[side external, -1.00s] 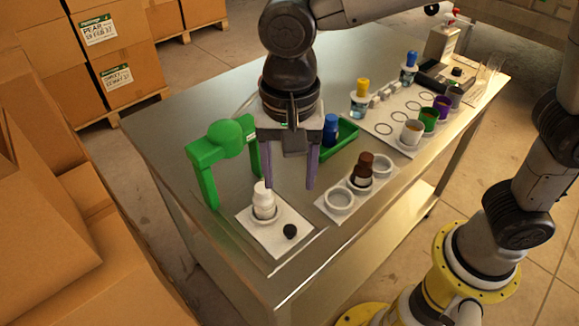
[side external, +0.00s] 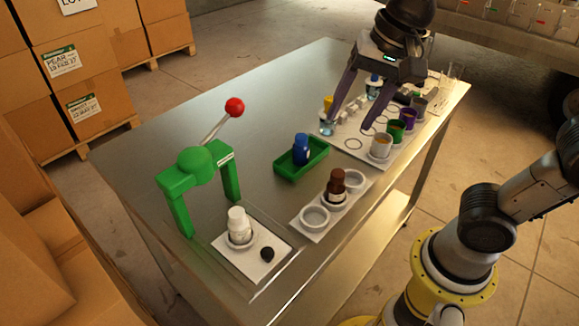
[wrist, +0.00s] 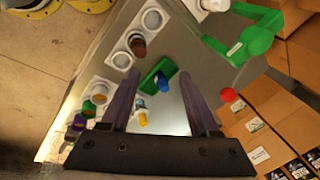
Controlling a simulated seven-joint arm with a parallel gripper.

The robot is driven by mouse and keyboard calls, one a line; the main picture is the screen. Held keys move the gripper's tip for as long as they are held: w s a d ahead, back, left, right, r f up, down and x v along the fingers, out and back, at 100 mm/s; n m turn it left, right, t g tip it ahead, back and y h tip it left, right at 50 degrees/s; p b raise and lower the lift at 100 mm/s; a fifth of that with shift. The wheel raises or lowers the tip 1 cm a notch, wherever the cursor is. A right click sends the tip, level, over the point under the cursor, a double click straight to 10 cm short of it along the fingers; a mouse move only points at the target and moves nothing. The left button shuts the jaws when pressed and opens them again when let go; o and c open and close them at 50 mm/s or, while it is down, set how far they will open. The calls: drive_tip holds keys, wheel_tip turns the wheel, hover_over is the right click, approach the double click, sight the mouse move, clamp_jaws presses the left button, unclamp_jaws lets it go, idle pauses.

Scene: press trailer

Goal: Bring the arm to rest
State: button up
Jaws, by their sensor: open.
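My gripper (side external: 357,115) is open and empty, raised above the far part of the table, over the white mat with the cups. Its two purple fingers are spread wide and touch nothing that I can make out. In the wrist view the gripper (wrist: 160,105) shows its fingers apart, with the table below. The green press (side external: 196,165) stands at the left of the table, its lever with a red knob (side external: 235,107) pointing up and to the right. A white bottle (side external: 238,222) stands upright on the white plate beneath it, with a black cap (side external: 267,254) lying beside it.
A green tray (side external: 284,172) holds a blue bottle (side external: 301,148). A white rack (side external: 310,230) holds a brown bottle (side external: 336,187). Coloured cups (side external: 394,132) stand along the mat's right side. Cardboard boxes (side external: 85,60) are stacked left of the table. The table's middle is mostly clear.

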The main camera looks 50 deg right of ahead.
drive_tip(key=s+d+f+n+t, duration=0.2)
drive_tip(key=s+d+f+n, duration=0.4)
drive_tip(key=s+n, duration=0.2)
drive_tip(key=n, duration=0.2)
drive_tip(key=shift+s+n+h, duration=0.15)
drive_tip(key=shift+n+h, duration=0.15)
drive_tip(key=shift+h, duration=0.1)
